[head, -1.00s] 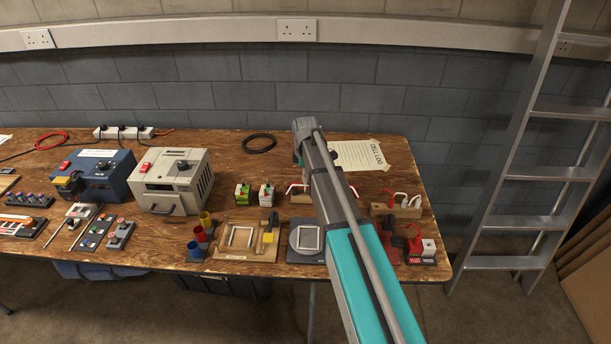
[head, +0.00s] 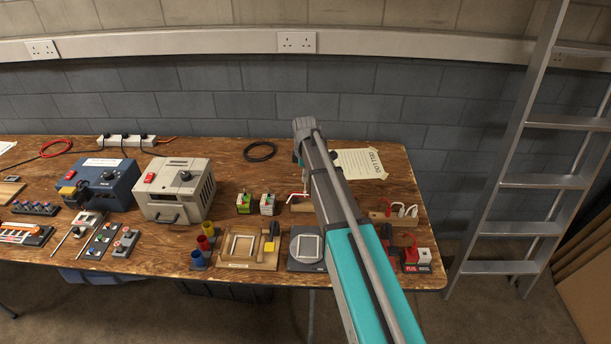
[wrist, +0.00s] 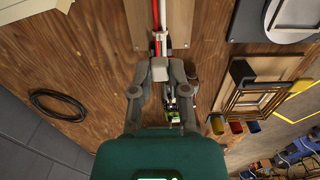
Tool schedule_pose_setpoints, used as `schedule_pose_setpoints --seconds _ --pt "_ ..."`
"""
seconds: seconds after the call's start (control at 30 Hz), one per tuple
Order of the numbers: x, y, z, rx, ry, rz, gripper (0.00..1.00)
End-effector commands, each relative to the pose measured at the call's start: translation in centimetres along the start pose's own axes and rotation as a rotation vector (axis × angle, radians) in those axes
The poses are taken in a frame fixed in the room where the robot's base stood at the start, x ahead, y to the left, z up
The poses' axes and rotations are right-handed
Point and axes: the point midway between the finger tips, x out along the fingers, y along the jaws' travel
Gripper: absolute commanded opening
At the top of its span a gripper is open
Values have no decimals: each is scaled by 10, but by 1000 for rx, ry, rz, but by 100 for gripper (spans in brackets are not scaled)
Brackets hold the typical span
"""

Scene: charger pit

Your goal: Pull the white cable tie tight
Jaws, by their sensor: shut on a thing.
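In the wrist view, my gripper (wrist: 159,72) is shut on a small pale piece, which looks like the tail end of the white cable tie (wrist: 158,68). It is at the near end of a wooden block (wrist: 178,22). A red cable (wrist: 157,42) with a white part beside it runs along that block. The tie's loop is too small to make out. In the head view, the wooden block (head: 302,208) shows left of my arm with a red end on it. My arm hides my gripper and the rest of the block there.
A second wooden block (head: 380,218) with white and red pieces stands right of my arm. A black cable coil (head: 260,151) lies behind.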

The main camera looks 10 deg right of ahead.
Motion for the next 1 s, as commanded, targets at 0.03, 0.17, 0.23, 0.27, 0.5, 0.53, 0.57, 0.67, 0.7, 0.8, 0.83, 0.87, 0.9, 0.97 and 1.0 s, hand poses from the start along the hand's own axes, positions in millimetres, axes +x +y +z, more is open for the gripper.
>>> schedule_pose_setpoints --seconds 0.03,0.17,0.23,0.27,0.5,0.53,0.57,0.67,0.7,0.8,0.83,0.87,0.9,0.97,1.0 --pt "-2 1 0 0 1 1 0" --pt "-1 1 -1 0 1 1 0" --pt "-1 1 -1 0 1 1 0" --pt "-1 1 -1 0 1 1 0" --pt "-1 1 -1 0 1 1 53" --pt "-1 0 0 0 1 1 57" --pt "-1 0 0 0 1 1 57" --pt "-1 0 0 0 1 1 57" --pt "-1 0 0 0 1 0 57" --pt "-1 0 0 0 1 0 57" --pt "-1 0 0 0 1 0 57" --pt "-1 0 0 0 1 0 57" --pt "0 0 0 0 1 0 57" --pt "0 0 0 0 1 0 57" --pt "1 0 0 0 0 0 57"
